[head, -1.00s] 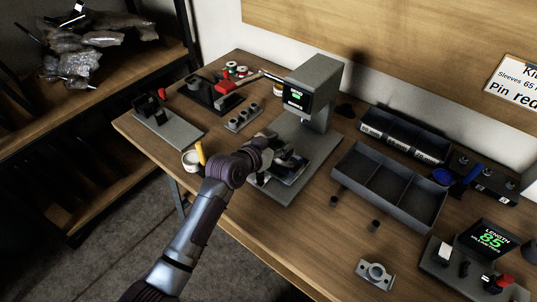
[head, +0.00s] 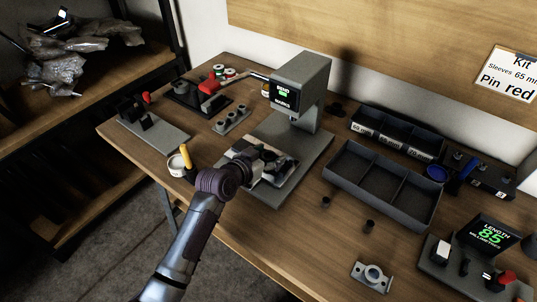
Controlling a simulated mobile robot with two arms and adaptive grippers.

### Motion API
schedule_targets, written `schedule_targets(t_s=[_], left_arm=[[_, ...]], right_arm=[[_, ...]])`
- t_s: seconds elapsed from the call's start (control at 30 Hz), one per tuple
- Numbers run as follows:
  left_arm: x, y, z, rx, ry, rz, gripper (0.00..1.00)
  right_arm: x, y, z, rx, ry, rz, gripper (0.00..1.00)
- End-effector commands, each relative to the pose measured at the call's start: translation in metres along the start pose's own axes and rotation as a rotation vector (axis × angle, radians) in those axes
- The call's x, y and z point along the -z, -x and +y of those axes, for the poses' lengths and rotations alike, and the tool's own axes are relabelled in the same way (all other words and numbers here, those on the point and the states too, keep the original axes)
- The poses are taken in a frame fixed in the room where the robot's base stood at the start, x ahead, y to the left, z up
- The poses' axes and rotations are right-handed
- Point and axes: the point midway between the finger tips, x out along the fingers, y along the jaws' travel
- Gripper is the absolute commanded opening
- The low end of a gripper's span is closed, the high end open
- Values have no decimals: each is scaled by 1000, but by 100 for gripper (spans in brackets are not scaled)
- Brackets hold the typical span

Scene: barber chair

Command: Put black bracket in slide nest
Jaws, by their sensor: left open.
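My left gripper (head: 264,160) is over the base of the grey press (head: 300,85), beside its slide nest (head: 280,178). It is open, and its dark fingers and wrist cover part of the nest. Dark shapes show at the fingers and on the nest, but I cannot clearly separate a black bracket from them. A light grey bracket (head: 372,276) with a round ring lies flat at the table's front right. My right gripper is not in view.
A divided grey tray (head: 330,174) and a labelled bin row (head: 398,135) stand right of the press. A white cup (head: 176,166) with a yellow-handled tool is left of my wrist. A fixture (head: 160,131) stands at the table's left edge.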

Motion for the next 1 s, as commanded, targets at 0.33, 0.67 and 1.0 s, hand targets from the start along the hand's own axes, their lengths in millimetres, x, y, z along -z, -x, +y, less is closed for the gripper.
schedule_targets(t_s=[0.33, 0.67, 1.0], left_arm=[[3, 23, -1, 2, -3, 0, 66], [2, 93, 0, 0, -3, 0, 66], [3, 121, 0, 0, -1, -1, 66]], right_arm=[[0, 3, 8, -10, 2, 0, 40], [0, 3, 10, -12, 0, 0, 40], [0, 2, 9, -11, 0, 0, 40]])
